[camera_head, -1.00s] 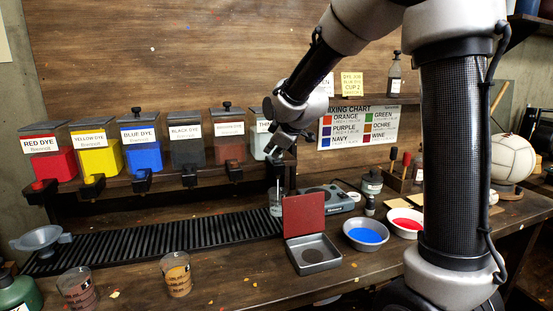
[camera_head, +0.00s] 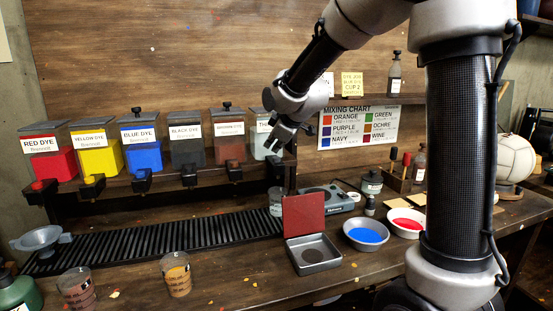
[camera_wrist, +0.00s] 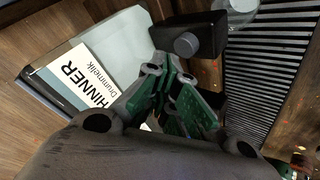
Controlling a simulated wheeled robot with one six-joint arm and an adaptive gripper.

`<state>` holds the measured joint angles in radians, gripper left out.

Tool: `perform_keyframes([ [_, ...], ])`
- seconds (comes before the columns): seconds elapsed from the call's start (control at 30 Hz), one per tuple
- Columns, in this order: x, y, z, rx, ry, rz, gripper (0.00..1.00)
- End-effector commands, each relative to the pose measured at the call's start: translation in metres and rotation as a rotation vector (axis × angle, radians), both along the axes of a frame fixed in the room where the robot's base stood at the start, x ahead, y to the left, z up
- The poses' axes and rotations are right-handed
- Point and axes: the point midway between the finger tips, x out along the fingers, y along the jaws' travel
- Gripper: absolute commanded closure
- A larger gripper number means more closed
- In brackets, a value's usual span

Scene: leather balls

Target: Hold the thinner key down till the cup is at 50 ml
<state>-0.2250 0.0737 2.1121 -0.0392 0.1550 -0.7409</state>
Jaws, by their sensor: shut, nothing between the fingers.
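The thinner tank (camera_head: 265,126) is pale with a white label, at the right end of the row of dye tanks. In the wrist view its label (camera_wrist: 88,78) shows at the left. Its black tap (camera_wrist: 205,36) carries a round grey key (camera_wrist: 186,44). A clear cup (camera_head: 277,203) stands below the tap, and part of it shows in the wrist view (camera_wrist: 240,12). I cannot read its level. My gripper (camera_head: 280,146) is shut and empty in front of the tank. In the wrist view its green-sided fingertips (camera_wrist: 166,72) are close to the key; I cannot tell whether they touch.
Red, yellow, blue, black and brown tanks (camera_head: 230,143) stand to the left. A slatted tray (camera_head: 160,238) runs below them. A grey scale (camera_head: 328,198), a box with a raised red lid (camera_head: 303,217) and dye bowls (camera_head: 366,234) lie to the right. Two filled cups (camera_head: 176,275) stand in front.

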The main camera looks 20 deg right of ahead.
Motion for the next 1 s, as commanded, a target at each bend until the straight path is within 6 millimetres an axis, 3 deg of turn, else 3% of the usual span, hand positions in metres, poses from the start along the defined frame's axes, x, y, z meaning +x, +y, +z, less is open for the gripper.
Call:
perform_keyframes([
  [0.3,0.0,0.0,0.002,0.0,0.0,0.0,1.0],
  [0.73,0.0,0.0,0.042,0.0,0.0,0.0,1.0],
  [1.0,0.0,0.0,0.05,0.0,0.001,0.0,1.0],
])
